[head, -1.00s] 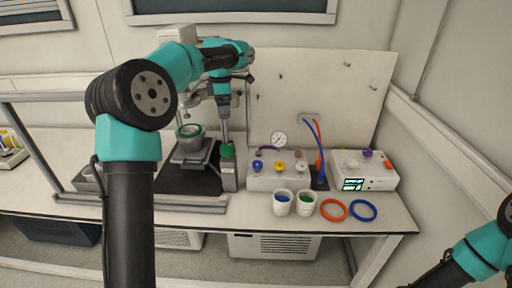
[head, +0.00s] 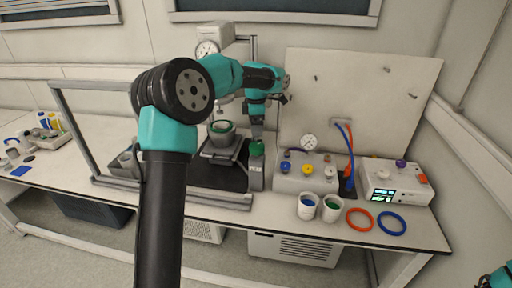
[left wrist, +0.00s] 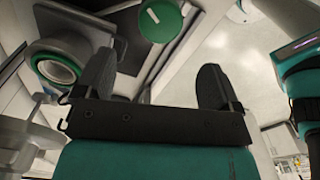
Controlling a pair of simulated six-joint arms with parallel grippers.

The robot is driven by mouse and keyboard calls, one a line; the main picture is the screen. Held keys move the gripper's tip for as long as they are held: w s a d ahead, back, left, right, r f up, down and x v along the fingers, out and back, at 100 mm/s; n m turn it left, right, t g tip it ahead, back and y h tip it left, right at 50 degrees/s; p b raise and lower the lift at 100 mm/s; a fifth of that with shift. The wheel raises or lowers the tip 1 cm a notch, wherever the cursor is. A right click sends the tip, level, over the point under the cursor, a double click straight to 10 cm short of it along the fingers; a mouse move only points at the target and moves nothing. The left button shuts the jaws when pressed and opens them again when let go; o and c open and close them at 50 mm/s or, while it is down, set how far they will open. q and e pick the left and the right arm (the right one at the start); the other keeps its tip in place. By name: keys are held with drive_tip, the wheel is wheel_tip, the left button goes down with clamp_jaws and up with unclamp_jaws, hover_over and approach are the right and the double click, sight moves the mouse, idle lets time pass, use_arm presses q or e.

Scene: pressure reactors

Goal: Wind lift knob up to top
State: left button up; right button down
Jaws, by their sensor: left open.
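The round green lift knob (head: 257,149) sits on a grey block beside the lift stand. It also shows at the top of the left wrist view (left wrist: 161,18), past my fingertips. My left gripper (head: 257,130) points down just above the knob. In the left wrist view my left gripper (left wrist: 160,75) has its two dark fingers spread, with nothing between them. The knob looks apart from both fingers. A vessel with a green ring (head: 222,127) stands on the lift platform, left of the knob. My right gripper is out of view.
A grey control box with coloured knobs (head: 292,183) stands right of the lift. Two white cups (head: 308,211), an orange ring (head: 359,219) and a blue ring (head: 392,223) lie near the front edge. A display unit (head: 398,183) is at the right.

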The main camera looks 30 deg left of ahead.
sight(256, 145)
use_arm(q)
wheel_tip(256, 145, down, 10)
drive_tip(key=shift+r, duration=0.15)
drive_tip(key=shift+c, duration=0.3)
drive_tip(key=c, duration=0.9)
